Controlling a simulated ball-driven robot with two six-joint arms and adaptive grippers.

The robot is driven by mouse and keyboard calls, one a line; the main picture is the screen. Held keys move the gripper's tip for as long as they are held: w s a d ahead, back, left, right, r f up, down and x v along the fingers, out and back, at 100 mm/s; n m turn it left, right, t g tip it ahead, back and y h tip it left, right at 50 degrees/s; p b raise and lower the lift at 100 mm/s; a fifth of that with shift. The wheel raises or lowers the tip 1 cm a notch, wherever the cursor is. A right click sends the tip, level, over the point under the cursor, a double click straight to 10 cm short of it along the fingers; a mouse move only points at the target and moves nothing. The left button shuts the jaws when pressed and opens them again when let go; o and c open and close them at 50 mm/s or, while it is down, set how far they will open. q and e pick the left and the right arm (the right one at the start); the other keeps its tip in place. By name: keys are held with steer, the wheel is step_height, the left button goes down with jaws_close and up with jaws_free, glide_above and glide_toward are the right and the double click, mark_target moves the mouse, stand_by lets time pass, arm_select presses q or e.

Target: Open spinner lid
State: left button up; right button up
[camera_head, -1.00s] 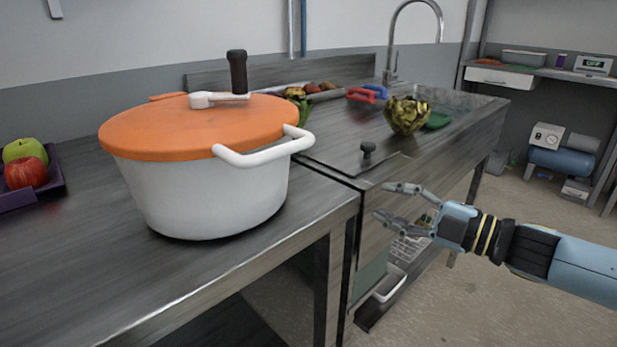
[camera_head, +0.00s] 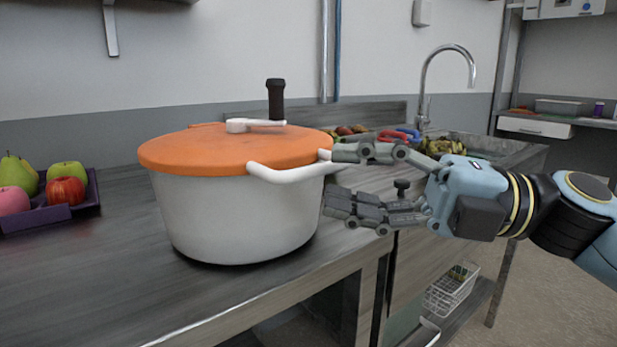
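The salad spinner is a large white pot (camera_head: 232,220) with an orange lid (camera_head: 205,152), standing on the metal counter. The lid lies flat on the pot and carries a crank with a dark upright knob (camera_head: 276,98). A white handle (camera_head: 290,173) sticks out at the pot's right side, just below the lid. My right gripper (camera_head: 335,180) is at that side, fingers pointing left and spread apart. Its upper finger overlaps the handle's right end and its lower finger is below it. I cannot tell whether they touch. My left gripper is not in view.
A purple tray (camera_head: 68,213) with several fruits stands at the left on the counter (camera_head: 110,275). A sink with a tall faucet (camera_head: 447,60) is behind my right gripper. The counter in front of the pot is clear. A wire basket (camera_head: 450,292) sits on a lower shelf.

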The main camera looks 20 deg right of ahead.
mark_target(317, 174)
steer(key=shift+x, duration=2.3)
steer(key=shift+d, duration=0.1)
jaws_close()
